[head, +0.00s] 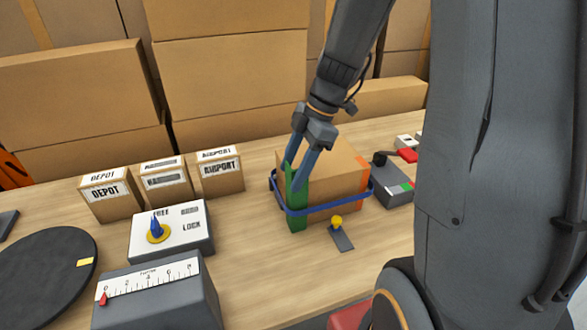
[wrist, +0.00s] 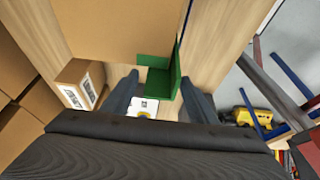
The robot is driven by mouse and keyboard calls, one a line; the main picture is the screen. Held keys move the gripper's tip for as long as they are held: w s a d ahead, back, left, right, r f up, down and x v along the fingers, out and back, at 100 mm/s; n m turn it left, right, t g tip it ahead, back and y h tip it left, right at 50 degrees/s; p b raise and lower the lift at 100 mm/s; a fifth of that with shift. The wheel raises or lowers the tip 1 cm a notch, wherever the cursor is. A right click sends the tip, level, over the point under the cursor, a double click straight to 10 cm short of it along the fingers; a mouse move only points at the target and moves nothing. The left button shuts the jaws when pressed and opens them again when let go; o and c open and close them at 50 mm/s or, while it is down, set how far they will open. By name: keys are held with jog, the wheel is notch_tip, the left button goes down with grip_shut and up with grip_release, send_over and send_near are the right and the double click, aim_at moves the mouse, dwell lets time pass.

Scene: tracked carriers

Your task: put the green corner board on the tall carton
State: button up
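The tall carton (head: 335,180) stands on the bench, with a blue band (head: 330,212) looped around it. The green corner board (head: 296,212) stands upright at the carton's near left corner, and the band crosses its lower part. In the wrist view the board (wrist: 158,82) shows as a green L against the carton (wrist: 120,30). My gripper (head: 304,165) points down at the top of the board. In the wrist view its fingers (wrist: 160,85) are wide apart, one on each side of the board. Whether either finger touches it is unclear.
A yellow-knobbed lever (head: 337,225) is in front of the carton. A grey device (head: 393,185) stands at its right. Small labelled boxes (head: 163,183), a switch panel (head: 185,225), a scale box (head: 155,295) and a black turntable (head: 45,270) lie left. Large cartons (head: 230,80) line the back.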

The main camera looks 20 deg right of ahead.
jog(key=b+v, duration=0.3)
jog(key=v, duration=0.9)
jog(key=s+a+f+m+h, duration=0.2)
jog(key=s+f+m, duration=0.2)
jog(key=f+m, duration=0.3)
jog(key=s+a+f+m+t+h, duration=0.1)
jog(key=s+a+f+m+h, duration=0.1)
jog(key=s+f+m, duration=0.3)
jog(key=shift+a+f+m+h, duration=0.35)
jog(key=shift+f+m, duration=1.15)
jog(key=shift+m, duration=1.5)
